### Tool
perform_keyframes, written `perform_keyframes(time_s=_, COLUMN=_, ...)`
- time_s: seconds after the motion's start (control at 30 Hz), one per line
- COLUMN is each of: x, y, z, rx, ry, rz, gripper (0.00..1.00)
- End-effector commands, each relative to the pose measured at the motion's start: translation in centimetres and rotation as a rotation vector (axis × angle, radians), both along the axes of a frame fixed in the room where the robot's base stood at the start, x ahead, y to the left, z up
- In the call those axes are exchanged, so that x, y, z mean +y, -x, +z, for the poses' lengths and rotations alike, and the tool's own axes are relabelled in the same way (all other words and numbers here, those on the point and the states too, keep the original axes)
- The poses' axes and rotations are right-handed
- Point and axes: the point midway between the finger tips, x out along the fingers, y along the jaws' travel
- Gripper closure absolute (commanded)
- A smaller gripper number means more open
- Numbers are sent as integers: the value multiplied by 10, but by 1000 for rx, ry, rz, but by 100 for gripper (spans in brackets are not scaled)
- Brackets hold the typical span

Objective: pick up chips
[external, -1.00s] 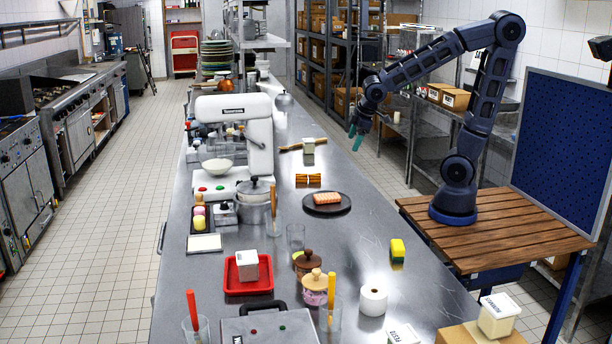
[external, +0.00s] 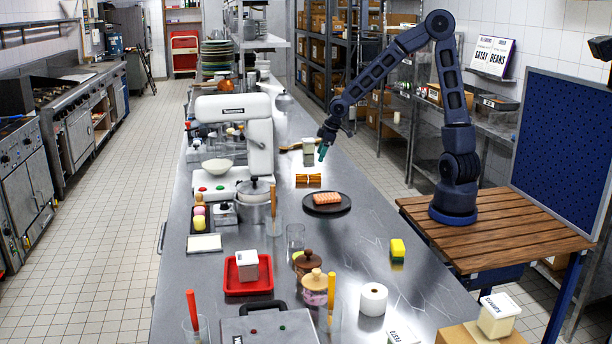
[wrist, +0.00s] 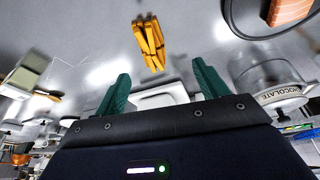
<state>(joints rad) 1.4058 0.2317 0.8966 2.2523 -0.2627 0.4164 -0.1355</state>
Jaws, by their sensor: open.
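The chips (external: 308,179) are a small stack of golden sticks lying on the steel counter, left of and beyond the dark plate. In the wrist view the chips (wrist: 149,43) lie beyond my fingertips, near the top centre, with bare counter around them. My gripper (external: 322,153) is above the counter, over the area just behind and to the right of the chips. In the wrist view its two green fingers (wrist: 160,80) are spread apart with nothing between them. Nothing touches the chips.
A dark round plate (external: 326,208) with an orange-pink block (external: 327,198) sits nearby. A pale container (external: 308,146) stands behind the chips. The white mixer (external: 262,145) is to the left. A labelled metal pot (wrist: 270,84) shows right in the wrist view.

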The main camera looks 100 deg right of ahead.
Motion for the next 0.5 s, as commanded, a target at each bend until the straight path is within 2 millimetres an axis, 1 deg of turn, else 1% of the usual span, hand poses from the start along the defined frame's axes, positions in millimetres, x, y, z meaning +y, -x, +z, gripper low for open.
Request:
perform_keyframes(time_s=0.03, x=-9, y=0, z=-3, rx=-15, ry=-12, rz=-9, gripper=27)
perform_keyframes(time_s=0.1, x=-18, y=-1, z=-5, rx=-33, ry=-21, rz=-16, gripper=27)
perform_keyframes(time_s=0.2, x=-26, y=-2, z=-6, rx=-51, ry=-29, rz=-20, gripper=27)
perform_keyframes(time_s=0.37, x=-30, y=-4, z=-9, rx=-61, ry=-34, rz=-22, gripper=27)
perform_keyframes(time_s=0.5, x=-30, y=-9, z=-19, rx=-60, ry=-35, rz=-20, gripper=27)
